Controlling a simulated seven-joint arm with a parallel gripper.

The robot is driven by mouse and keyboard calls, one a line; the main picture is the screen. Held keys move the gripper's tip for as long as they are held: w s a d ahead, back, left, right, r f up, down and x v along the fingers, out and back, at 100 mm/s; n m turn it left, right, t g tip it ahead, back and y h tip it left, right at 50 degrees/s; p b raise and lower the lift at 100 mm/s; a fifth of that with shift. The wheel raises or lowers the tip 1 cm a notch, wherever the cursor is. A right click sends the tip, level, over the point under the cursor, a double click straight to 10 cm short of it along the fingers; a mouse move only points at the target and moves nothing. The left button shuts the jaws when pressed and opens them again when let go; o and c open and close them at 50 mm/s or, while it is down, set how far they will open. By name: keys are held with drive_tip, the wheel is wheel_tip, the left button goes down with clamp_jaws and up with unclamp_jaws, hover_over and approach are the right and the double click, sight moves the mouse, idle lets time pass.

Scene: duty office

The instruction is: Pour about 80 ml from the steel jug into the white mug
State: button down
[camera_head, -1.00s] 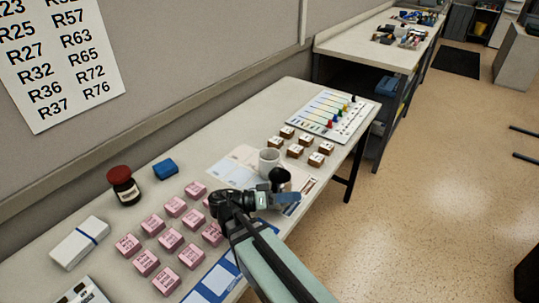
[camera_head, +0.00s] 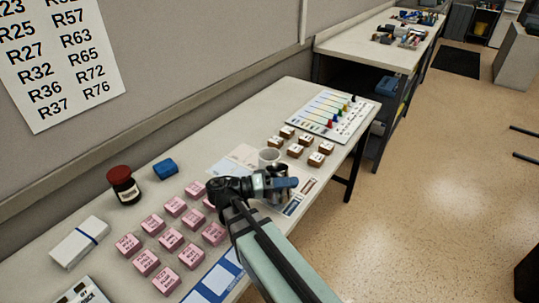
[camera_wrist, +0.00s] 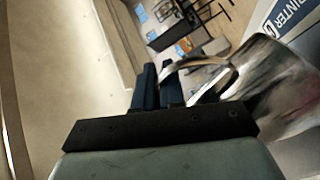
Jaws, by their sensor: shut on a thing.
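In the head view the jug is mostly covered by my gripper. I cannot tell its exact tilt, and no stream of liquid shows. The inside of the mug and the liquid level are not readable.
Several pink blocks (camera_head: 170,240) lie left of my arm.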

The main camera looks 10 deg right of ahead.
drive_tip(key=w+r+n, duration=0.7)
drive_tip(key=w+n, duration=0.1)
drive_tip(key=n, duration=0.1)
drive_tip(key=shift+a+r+h, duration=0.15)
drive_tip(key=shift+r+h, duration=0.15)
drive_tip(key=shift+r, duration=0.1)
drive_tip(key=shift+w+n, duration=0.15)
drive_tip(key=shift+n, duration=0.15)
drive_tip(key=shift+w+r+n+t, duration=0.4)
drive_tip(key=shift+w+n, duration=0.35)
drive_tip(key=shift+n, duration=0.15)
idle(0.4)
drive_tip(key=shift+w+a+r+n, duration=0.1)
drive_tip(key=shift+w+r+n, duration=0.1)
drive_tip(key=shift+w+n, duration=0.4)
drive_tip(key=shift+w+a+r+n, duration=0.1)
drive_tip(key=shift+w+r+n, duration=0.15)
drive_tip(key=shift+w, duration=0.65)
idle(1.0)
drive_tip(key=s+f+m, duration=0.1)
drive_tip(key=s+m, duration=0.5)
drive_tip(key=shift+d+f, duration=0.2)
drive_tip(key=shift+f, duration=0.2)
